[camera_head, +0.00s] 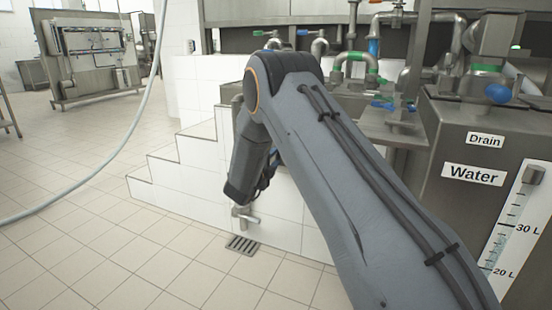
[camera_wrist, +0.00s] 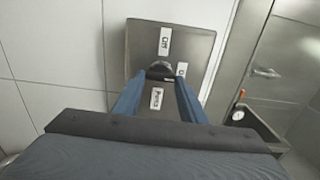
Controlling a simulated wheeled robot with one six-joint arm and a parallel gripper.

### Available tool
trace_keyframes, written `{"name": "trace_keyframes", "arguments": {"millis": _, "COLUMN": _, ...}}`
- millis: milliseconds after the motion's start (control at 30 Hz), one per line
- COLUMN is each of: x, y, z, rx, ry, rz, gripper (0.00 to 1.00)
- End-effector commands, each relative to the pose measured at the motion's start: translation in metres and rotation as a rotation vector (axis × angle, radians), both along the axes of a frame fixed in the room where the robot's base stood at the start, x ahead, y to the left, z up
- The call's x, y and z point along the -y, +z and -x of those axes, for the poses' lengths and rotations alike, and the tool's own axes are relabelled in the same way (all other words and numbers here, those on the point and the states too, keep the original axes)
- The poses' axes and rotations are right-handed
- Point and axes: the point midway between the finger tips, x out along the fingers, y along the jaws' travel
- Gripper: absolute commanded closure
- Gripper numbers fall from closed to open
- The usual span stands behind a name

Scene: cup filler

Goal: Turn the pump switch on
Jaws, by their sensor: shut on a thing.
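The pump switch is a dark round knob (camera_wrist: 159,71) on a grey metal box in the wrist view. A white label (camera_wrist: 165,41) that seems to read "Off" is above it, a partly hidden label (camera_wrist: 182,69) is to its right, and a "Pump" label (camera_wrist: 156,98) is below it. My gripper (camera_wrist: 160,79) has its two blue fingers on either side of the knob and is shut on it. I cannot tell which label the knob points to. In the head view my arm hides the switch and most of my gripper.
A metal tank with a "Water" label (camera_head: 473,174) and a "Drain" label (camera_head: 485,141) stands at the right in the head view. White tiled steps (camera_head: 180,165) and a floor drain (camera_head: 241,245) are near my wrist. A hose (camera_head: 125,143) hangs at the left over open floor.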

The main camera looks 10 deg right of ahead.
Motion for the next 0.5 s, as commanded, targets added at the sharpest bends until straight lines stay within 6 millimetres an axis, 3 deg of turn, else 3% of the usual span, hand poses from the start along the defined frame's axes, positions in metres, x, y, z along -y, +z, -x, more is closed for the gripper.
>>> {"name": "trace_keyframes", "arguments": {"millis": 333, "x": -0.0002, "y": -0.0032, "z": 0.0015, "rx": -0.004, "ry": -0.001, "rz": -0.003, "gripper": 0.85}}
{"name": "trace_keyframes", "arguments": {"millis": 367, "x": 0.0000, "y": -0.0032, "z": 0.0015, "rx": -0.004, "ry": -0.001, "rz": -0.003, "gripper": 0.59}}
{"name": "trace_keyframes", "arguments": {"millis": 433, "x": 0.0002, "y": -0.0030, "z": 0.0014, "rx": -0.004, "ry": -0.001, "rz": -0.003, "gripper": 0.47}}
{"name": "trace_keyframes", "arguments": {"millis": 500, "x": 0.0007, "y": -0.0024, "z": 0.0010, "rx": -0.003, "ry": -0.001, "rz": -0.002, "gripper": 0.44}}
